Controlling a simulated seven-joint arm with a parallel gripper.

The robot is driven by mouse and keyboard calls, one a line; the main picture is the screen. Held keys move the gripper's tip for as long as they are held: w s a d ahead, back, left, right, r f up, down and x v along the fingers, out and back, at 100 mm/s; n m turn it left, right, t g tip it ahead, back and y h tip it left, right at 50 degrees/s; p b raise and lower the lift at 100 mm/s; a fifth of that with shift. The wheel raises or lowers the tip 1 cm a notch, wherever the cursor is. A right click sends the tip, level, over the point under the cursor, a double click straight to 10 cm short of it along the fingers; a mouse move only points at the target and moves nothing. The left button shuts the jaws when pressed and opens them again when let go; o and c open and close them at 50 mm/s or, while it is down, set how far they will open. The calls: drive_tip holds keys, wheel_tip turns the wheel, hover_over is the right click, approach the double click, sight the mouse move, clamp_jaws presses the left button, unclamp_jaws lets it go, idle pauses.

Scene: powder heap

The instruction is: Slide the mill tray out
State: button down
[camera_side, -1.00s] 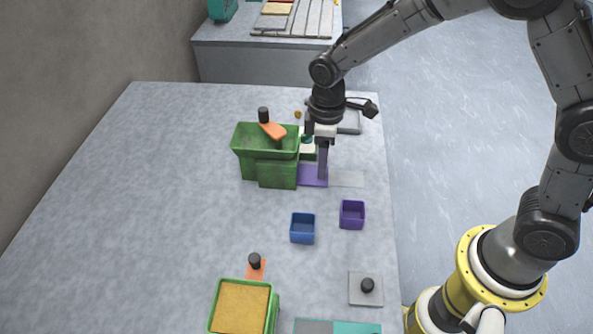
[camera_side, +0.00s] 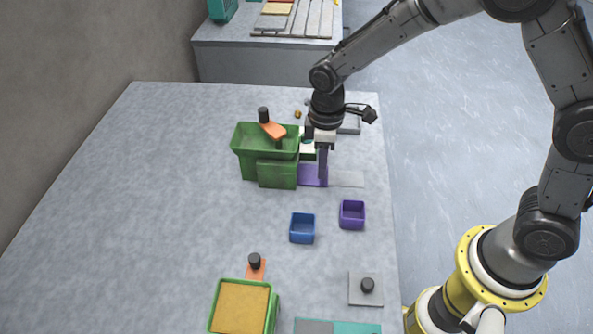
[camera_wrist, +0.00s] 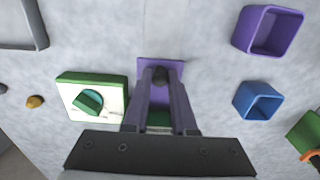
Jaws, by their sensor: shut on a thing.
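The green mill (camera_side: 265,150) stands on the table, with an orange crank (camera_side: 272,130) and a black knob on top. The purple mill tray (camera_side: 310,176) sticks out of its right side at the base. In the wrist view the tray's flat end (camera_wrist: 149,65) shows, with a dark knob (camera_wrist: 161,75) on it. My gripper (camera_side: 323,181) points straight down at the tray's outer end. In the wrist view my gripper (camera_wrist: 160,82) is shut on the tray's knob, with a finger on each side. The tray's inner part is hidden.
A pale strip (camera_side: 347,179) lies on the table right of the tray, with nothing on it. A blue box (camera_side: 302,229) and a purple box (camera_side: 352,215) stand nearer. A green-edged white block (camera_wrist: 92,97) with a teal top piece stands close beside my gripper.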

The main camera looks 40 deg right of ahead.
drive_tip(key=shift+s+d+r, duration=0.1)
drive_tip(key=shift+s+d, duration=3.5)
drive_tip(key=shift+d, duration=0.05)
drive_tip(key=c, duration=0.8)
unclamp_jaws()
wheel_tip(320, 180, up, 7)
drive_tip(key=shift+r, duration=0.2)
